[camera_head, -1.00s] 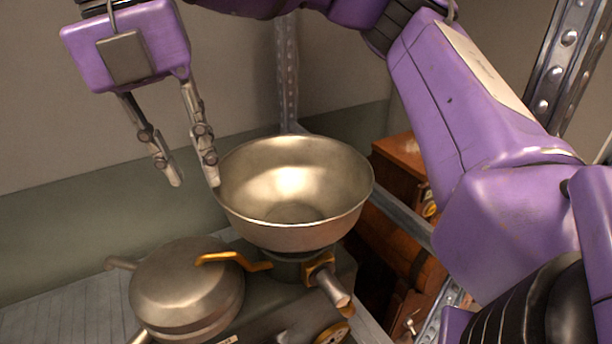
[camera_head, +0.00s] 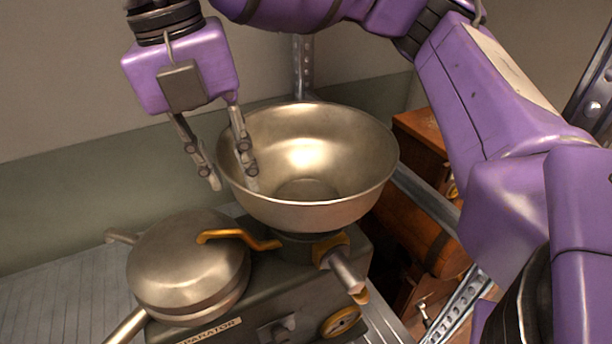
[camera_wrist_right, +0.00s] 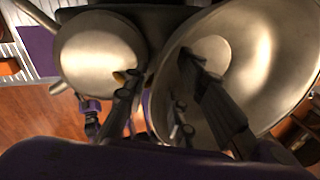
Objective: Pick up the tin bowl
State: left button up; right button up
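The tin bowl (camera_head: 345,150) is a wide, shiny metal bowl sitting upright on top of a dark green machine (camera_head: 270,305) marked "...PARATOR". It also fills the right of the right wrist view (camera_wrist_right: 268,55). My right gripper (camera_head: 233,182) is open at the bowl's left rim, pointing down. One finger reaches over the bowl's inside and the other hangs outside the left wall, so the rim runs between them. Whether either finger touches the wall, I cannot tell. The right wrist view shows the two spread fingers (camera_wrist_right: 158,66) likewise. My left gripper is not in view.
A lidded round metal vessel (camera_head: 185,265) with side spouts stands left of the bowl, with an orange-yellow lever (camera_head: 240,238) between them. A metal spout (camera_head: 342,272) sticks out below the bowl. A brown wooden cabinet (camera_head: 420,140) and a metal shelf post (camera_head: 303,65) stand behind.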

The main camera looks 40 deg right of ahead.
jog(key=c, duration=0.4)
grip_shut()
